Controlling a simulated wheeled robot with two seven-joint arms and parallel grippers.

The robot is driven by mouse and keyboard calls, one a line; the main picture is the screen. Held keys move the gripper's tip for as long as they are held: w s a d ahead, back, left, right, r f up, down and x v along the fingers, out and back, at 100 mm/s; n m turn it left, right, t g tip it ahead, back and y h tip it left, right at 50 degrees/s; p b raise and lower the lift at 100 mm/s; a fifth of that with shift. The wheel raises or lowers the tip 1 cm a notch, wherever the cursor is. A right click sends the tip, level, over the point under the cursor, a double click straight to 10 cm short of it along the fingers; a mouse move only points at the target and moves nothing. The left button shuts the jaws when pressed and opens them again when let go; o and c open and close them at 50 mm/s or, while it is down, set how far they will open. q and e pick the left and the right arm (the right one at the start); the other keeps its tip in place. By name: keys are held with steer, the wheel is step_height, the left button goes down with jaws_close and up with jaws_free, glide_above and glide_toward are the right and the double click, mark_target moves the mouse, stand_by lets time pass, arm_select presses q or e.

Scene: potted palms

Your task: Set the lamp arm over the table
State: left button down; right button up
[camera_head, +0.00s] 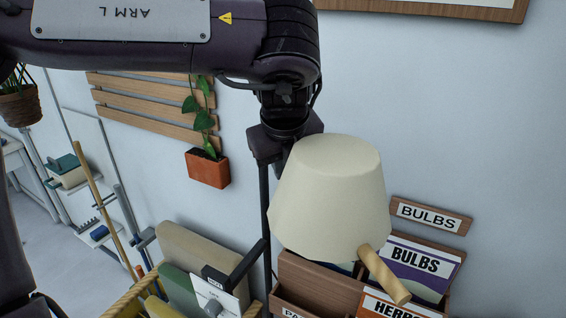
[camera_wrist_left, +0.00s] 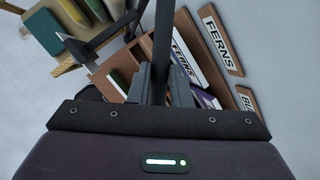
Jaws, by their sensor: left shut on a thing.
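The lamp's cream shade (camera_head: 330,200) hangs at the centre of the head view, with a wooden handle (camera_head: 383,275) jutting from its lower right. My left gripper (camera_head: 285,142) is at the shade's upper left, its fingertips hidden behind the shade. In the left wrist view my left gripper (camera_wrist_left: 161,82) is shut on a dark bar, which I take to be the lamp arm (camera_wrist_left: 163,45). A thin black upright (camera_head: 264,200) runs down left of the shade. I cannot make out which surface is the table. My right gripper is not in view.
Wooden racks of packets, with a BULBS sign (camera_head: 430,215), stand close below and right of the shade. A terracotta pot (camera_head: 208,168) hangs on a slatted wall panel (camera_head: 155,112). Cushions (camera_head: 200,255) lie lower left.

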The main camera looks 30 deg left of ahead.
arm_select(q)
steer(key=shift+w+r, duration=0.1)
steer(key=shift+r, duration=0.05)
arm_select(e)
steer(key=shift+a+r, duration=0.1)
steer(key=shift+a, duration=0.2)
arm_select(q)
steer(key=c, duration=1.3)
jaws_free()
steer(key=shift+d, duration=0.15)
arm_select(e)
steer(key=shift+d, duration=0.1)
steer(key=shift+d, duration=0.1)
arm_select(q)
steer(key=shift+r, duration=0.35)
steer(key=b+v, duration=0.1)
steer(key=v, duration=0.3)
steer(key=shift+d+r, duration=0.15)
steer(key=p+v, duration=0.1)
steer(key=v, duration=0.1)
steer(key=shift+s+r+p, duration=0.25)
steer(key=shift+s+p, duration=0.1)
steer(key=shift+p, duration=0.05)
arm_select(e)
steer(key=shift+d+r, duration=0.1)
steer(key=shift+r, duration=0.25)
